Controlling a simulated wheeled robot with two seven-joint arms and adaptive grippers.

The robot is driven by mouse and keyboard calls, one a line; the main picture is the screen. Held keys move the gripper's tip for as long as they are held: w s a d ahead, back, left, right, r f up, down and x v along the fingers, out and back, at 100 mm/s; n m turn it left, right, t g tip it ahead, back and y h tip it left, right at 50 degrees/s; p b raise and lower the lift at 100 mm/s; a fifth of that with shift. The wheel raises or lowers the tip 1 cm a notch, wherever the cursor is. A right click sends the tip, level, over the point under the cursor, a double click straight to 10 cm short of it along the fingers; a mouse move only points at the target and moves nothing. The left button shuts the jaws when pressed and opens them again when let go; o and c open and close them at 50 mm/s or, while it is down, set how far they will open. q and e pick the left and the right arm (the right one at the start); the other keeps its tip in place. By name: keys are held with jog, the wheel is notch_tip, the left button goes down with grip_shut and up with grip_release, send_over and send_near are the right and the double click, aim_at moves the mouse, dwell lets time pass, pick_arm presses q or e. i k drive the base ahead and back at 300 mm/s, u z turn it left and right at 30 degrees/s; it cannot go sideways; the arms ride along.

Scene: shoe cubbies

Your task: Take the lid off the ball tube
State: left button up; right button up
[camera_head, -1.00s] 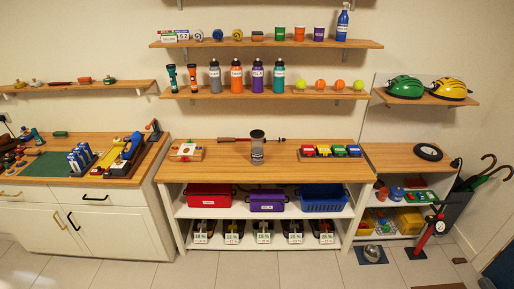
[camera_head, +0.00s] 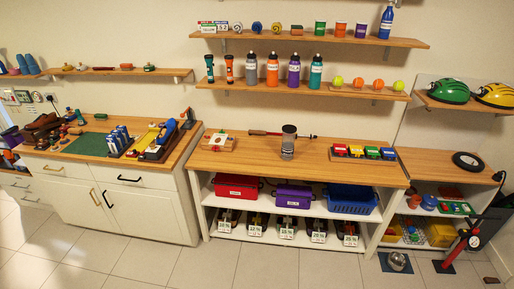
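The ball tube (camera_head: 288,144) stands upright on the wooden top of the middle bench (camera_head: 250,163). It is a clear grey cylinder with a dark lid (camera_head: 289,129) on its upper end and a pale band lower down. What is inside the tube is too small to tell. Neither of my grippers shows in the head view.
A dark rod with a red handle (camera_head: 262,132) lies behind the tube. A board with a red piece (camera_head: 220,143) is to its left, a tray of coloured blocks (camera_head: 362,153) to its right. Open floor (camera_head: 270,265) lies in front.

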aim_at(288, 140)
jog(key=u, duration=1.3)
jog(key=i, duration=2.65)
jog(key=z, duration=2.7)
